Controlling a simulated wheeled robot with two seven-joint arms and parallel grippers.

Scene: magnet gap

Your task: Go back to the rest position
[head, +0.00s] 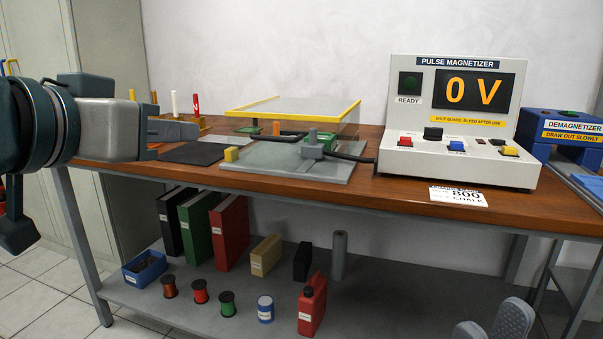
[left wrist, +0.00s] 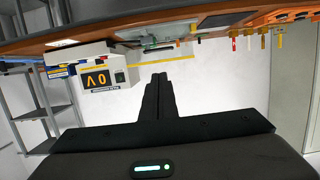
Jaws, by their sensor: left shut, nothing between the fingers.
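My left gripper (head: 192,130) comes in from the left in the head view.
The pulse magnetizer (head: 450,120) reads 0 V. A yellow-edged clear guard (head: 300,103) stands raised over the grey plate (head: 265,165). A blue demagnetizer (head: 562,130) stands at the right. Binders and spools fill the lower shelf (head: 165,305).

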